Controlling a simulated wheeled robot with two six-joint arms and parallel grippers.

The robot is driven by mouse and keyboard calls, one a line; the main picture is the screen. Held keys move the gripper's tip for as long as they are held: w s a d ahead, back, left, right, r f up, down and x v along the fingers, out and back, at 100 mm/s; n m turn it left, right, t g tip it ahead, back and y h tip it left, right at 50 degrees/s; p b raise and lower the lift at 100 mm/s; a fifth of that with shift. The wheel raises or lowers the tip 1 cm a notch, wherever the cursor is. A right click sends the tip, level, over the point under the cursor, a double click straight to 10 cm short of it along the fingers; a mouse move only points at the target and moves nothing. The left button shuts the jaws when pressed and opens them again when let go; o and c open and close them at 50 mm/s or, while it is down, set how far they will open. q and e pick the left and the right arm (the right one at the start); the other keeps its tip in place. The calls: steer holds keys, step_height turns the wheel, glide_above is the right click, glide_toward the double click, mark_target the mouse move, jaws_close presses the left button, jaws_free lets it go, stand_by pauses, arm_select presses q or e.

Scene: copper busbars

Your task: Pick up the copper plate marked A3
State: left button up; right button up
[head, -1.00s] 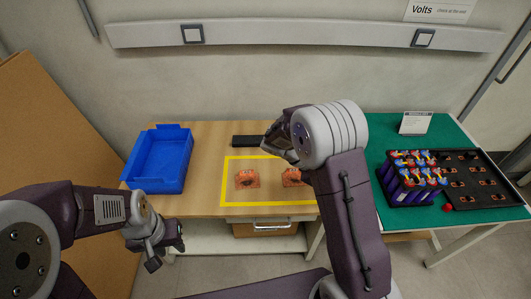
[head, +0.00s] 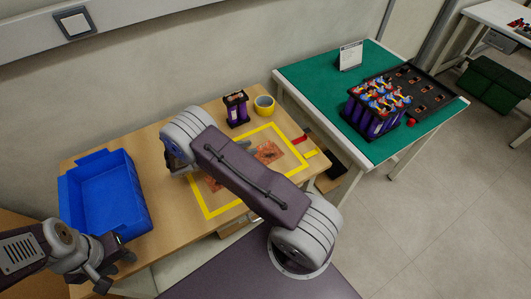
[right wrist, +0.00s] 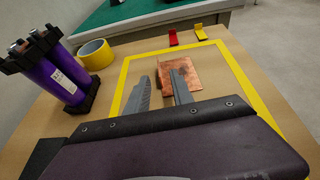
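Copper plates lie inside the yellow tape square (head: 205,208) on the wooden table. One plate (head: 268,152) shows right of my right arm; another (head: 212,184) is mostly covered by it. No A3 mark is readable. In the right wrist view a copper plate (right wrist: 182,80) lies flat just beyond my right gripper (right wrist: 158,76). That gripper is open and empty, its right finger overlapping the plate's near left part in the picture. I cannot tell if they touch. My left gripper (head: 114,270) is open and empty near the blue bin.
A blue bin (head: 135,212) stands at the table's left. A purple cell block (head: 236,108) and a yellow tape roll (head: 264,105) stand behind the square. Red and yellow pieces lie at its right edge. A green table (head: 320,80) holds more cells and a black tray.

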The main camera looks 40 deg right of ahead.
mark_target(266, 142)
steer(key=x, duration=0.3)
steer(key=shift+d+f, duration=0.1)
steer(key=shift+d, duration=0.2)
steer(key=x, duration=0.5)
steer(key=shift+w+d, duration=0.1)
steer(key=shift+d, duration=0.05)
steer(key=shift+r, duration=0.25)
jaws_close()
stand_by(0.6)
